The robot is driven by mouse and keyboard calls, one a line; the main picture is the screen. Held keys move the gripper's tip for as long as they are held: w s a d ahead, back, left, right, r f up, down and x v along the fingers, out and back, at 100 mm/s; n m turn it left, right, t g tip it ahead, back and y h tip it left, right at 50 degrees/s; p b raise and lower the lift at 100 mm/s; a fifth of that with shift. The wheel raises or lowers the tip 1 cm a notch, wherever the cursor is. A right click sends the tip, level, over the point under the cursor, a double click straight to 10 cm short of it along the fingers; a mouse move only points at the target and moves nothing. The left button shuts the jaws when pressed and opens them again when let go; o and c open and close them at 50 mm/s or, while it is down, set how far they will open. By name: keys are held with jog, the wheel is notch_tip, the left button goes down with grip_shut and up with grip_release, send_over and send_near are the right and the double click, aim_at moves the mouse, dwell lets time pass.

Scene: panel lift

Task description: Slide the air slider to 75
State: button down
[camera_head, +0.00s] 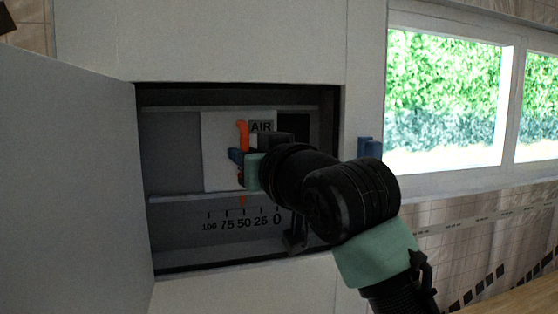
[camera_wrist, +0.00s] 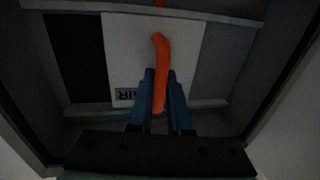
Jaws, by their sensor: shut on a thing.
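The air slider is a white panel (camera_head: 218,140) with an "AIR" label and an orange handle (camera_head: 242,132), set in a recessed cabinet. A small orange pointer (camera_head: 242,199) under the panel stands at about the 50 mark of the scale (camera_head: 242,223), which runs from 100 at left to 0 at right. My gripper (camera_head: 236,157) is shut on the orange handle. In the wrist view, the blue fingers of my gripper (camera_wrist: 160,80) lie on both sides of the handle (camera_wrist: 161,50), and the white panel (camera_wrist: 125,50) shows behind, upside down.
An open cabinet door (camera_head: 70,180) stands at the left. The slider runs between an upper rail (camera_head: 180,109) and a lower rail (camera_head: 175,198). A dark opening (camera_head: 294,127) shows right of the panel, and grey free space lies to its left. A window (camera_head: 445,100) is at the right.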

jog(key=a, duration=0.1)
jog(key=s+a, duration=0.1)
jog(key=shift+a, duration=0.4)
jog(key=shift+d, duration=0.1)
jog(key=c, duration=0.8)
grip_release()
jog(key=shift+w, duration=0.1)
jog(key=shift+c, duration=0.2)
jog(key=b+v, duration=0.7)
jog(key=v, duration=0.6)
